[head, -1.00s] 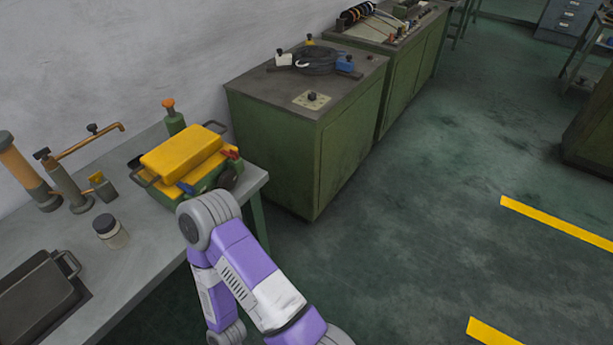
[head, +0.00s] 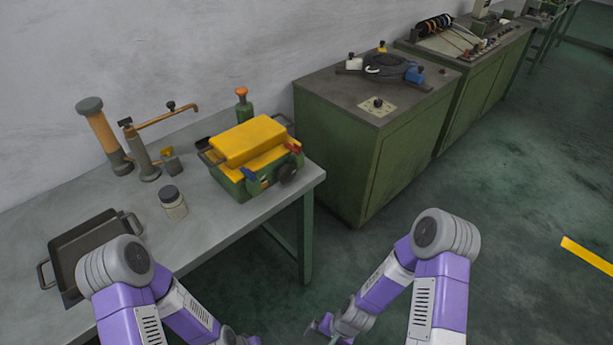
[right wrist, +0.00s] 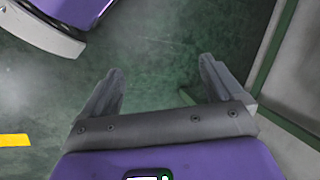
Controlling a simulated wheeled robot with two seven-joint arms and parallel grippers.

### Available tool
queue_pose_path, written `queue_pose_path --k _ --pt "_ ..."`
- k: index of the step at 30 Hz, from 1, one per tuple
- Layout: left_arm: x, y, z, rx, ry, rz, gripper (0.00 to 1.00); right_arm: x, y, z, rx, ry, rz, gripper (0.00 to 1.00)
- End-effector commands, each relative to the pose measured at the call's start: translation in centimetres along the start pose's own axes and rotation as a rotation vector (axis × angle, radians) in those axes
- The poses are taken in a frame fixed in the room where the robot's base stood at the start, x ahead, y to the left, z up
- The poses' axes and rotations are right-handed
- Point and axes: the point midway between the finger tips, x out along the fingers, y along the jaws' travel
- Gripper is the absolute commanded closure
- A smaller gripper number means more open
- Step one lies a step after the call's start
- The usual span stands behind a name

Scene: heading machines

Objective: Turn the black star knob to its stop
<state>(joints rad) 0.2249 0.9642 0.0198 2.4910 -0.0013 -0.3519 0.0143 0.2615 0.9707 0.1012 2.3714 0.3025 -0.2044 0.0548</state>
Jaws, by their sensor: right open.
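A small black knob (head: 377,102) stands on a pale square plate (head: 388,109) on top of the near green cabinet, in the head view. It is too small to tell its star shape or how far it is turned. My right gripper (head: 324,327) is low at the bottom of the head view, well below and in front of the cabinet. In the right wrist view my right gripper (right wrist: 160,82) has its two fingers wide apart with nothing between them, above the green floor. My left arm shows at lower left, but its gripper is out of the picture.
The green cabinet (head: 335,150) also bears a dark coiled cable (head: 388,66). At left, a grey bench (head: 235,215) holds a yellow-topped box (head: 250,142), a jar (head: 172,203) and a dark tray (head: 88,248). The floor (head: 490,210) right of the cabinet is clear.

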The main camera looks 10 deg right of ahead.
Motion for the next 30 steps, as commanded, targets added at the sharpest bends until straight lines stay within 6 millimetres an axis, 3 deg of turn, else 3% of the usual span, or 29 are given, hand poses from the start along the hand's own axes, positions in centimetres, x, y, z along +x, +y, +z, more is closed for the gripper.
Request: queue_pose_path --k 5,10,14,18,24,27,30 --pt "0.5 -0.2 0.0 0.0 0.0 0.0 0.58 -0.1 -5.4 -2.9 0.466 -0.099 -0.113 0.0" --pt "0.8 -0.3 0.0 0.0 0.0 0.0 0.58 -2.5 -13.2 -6.6 0.903 -0.265 -0.33 0.0" --pt "1.0 -0.4 -0.1 0.0 0.0 0.0 0.58 -6.7 -19.5 -11.1 1.202 -0.434 -0.561 0.0" --pt "1.2 -0.5 -0.1 0.0 0.0 0.0 0.58 -12.9 -24.7 -16.9 1.456 -0.637 -0.84 0.0" --pt "1.4 -0.5 -0.1 0.0 0.0 0.0 0.58 -20.5 -27.4 -23.5 1.655 -0.866 -1.151 0.0" --pt "1.5 -0.5 -0.1 0.0 0.0 0.0 0.58 -22.5 -27.6 -25.1 1.695 -0.925 -1.233 0.0" --pt "1.6 -0.6 -0.1 0.0 0.0 0.0 0.58 -23.3 -28.0 -25.9 1.71 -0.951 -1.266 0.0"
